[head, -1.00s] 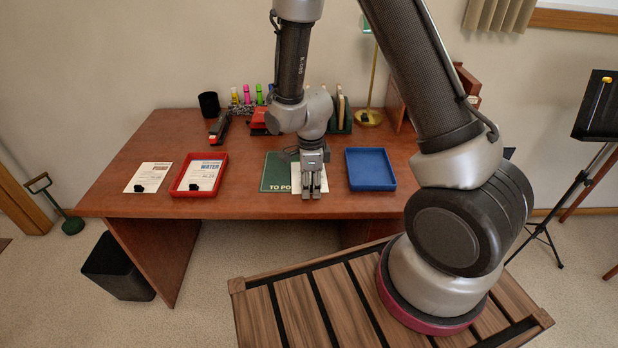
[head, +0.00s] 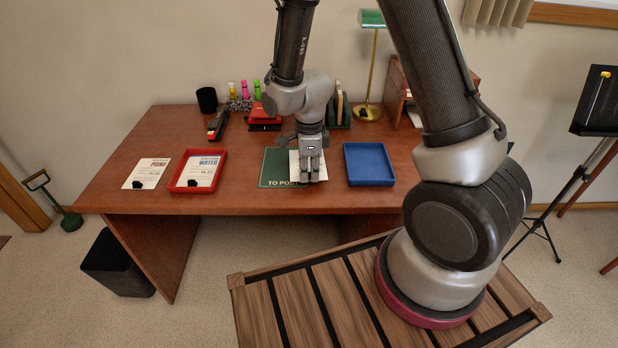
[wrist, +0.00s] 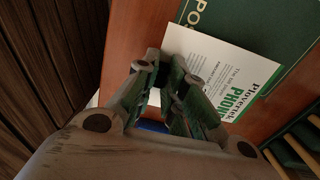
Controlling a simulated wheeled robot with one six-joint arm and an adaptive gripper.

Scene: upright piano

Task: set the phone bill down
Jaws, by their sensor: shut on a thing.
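The phone bill is a white sheet (wrist: 222,62) with green "PHON" lettering in the wrist view. In the head view the phone bill (head: 294,163) shows beside my fingers, over the right part of a green mat (head: 274,170) marked "TO PO…". My gripper (head: 310,180) points down at the front of the desk, with its fingers closed together. In the wrist view my gripper (wrist: 172,92) is shut at the sheet's near edge, and the fingers hide part of it. I cannot tell whether the sheet touches the mat.
A blue tray (head: 369,182) lies right of the mat on the desk (head: 235,196). A red tray (head: 178,184) with a water bill is to the left, and a piano bill (head: 149,171) is farther left. A stapler, markers and a lamp stand at the back.

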